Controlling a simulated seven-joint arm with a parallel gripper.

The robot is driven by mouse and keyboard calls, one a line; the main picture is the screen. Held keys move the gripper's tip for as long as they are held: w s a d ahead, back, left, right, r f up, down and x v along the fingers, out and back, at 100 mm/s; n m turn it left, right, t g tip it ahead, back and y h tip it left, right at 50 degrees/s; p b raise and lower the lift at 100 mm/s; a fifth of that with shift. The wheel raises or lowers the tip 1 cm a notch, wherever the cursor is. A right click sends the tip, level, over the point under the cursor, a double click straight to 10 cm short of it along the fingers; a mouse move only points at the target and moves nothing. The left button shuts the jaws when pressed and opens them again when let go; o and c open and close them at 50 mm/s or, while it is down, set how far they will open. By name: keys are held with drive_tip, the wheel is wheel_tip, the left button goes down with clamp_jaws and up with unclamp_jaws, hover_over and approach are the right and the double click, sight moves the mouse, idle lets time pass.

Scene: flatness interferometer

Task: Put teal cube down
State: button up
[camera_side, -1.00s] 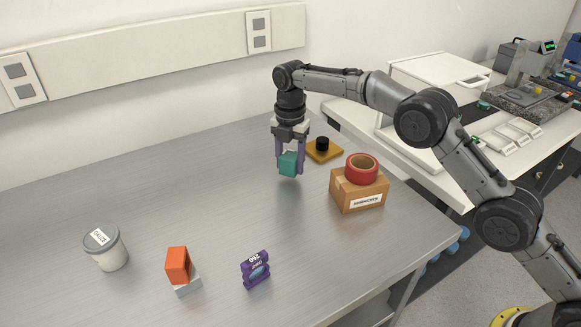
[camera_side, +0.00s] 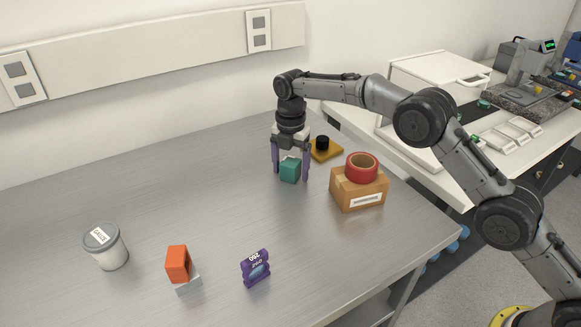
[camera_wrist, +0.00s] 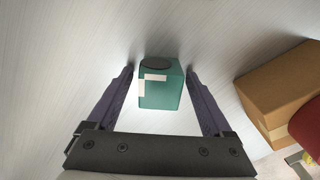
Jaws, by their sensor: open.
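The teal cube (camera_side: 290,171) rests on the grey metal table (camera_side: 228,213), in front of the yellow-brown block with a black knob. In the wrist view the teal cube (camera_wrist: 161,88) shows a dark round patch and a pale L-shaped mark. My gripper (camera_side: 291,179) is open, with its purple fingers down on either side of the cube. In the wrist view, gaps show between the cube and both fingers of my gripper (camera_wrist: 163,75).
A cardboard box (camera_side: 358,190) with a red tape roll (camera_side: 362,167) on top stands to the right. The yellow-brown block (camera_side: 325,150) is behind. A lidded tub (camera_side: 106,248), an orange block (camera_side: 178,264) on a grey one, and a purple item (camera_side: 255,268) stand in front.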

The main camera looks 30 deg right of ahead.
sight(291, 161)
wheel_tip(291, 161, up, 8)
drive_tip(key=shift+f, duration=0.25)
idle(0.4)
drive_tip(key=s+d+r+m+t, duration=0.1)
drive_tip(key=s+d+r+m, duration=0.45)
drive_tip(key=s+r, duration=0.3)
drive_tip(key=s+d+r+m+t, duration=0.2)
drive_tip(key=s+d+r+m, duration=0.2)
drive_tip(key=s+r+m, duration=0.35)
drive_tip(key=s+d+f+m+t, duration=0.1)
drive_tip(key=s+m, duration=0.3)
drive_tip(key=s, duration=0.6)
drive_tip(key=s+d+f+m, duration=0.1)
drive_tip(key=s+d+m, duration=0.3)
drive_tip(key=s, duration=0.6)
drive_tip(key=shift+s+f+t, duration=0.3)
drive_tip(key=shift+s+t, duration=0.1)
drive_tip(key=shift+o, duration=0.4)
drive_tip(key=s+f+m, duration=0.4)
drive_tip(key=s+f, duration=0.1)
drive_tip(key=s, duration=0.1)
drive_tip(key=shift+s+d+t, duration=0.25)
drive_tip(key=shift+d+t, duration=0.15)
drive_tip(key=shift+f, duration=0.1)
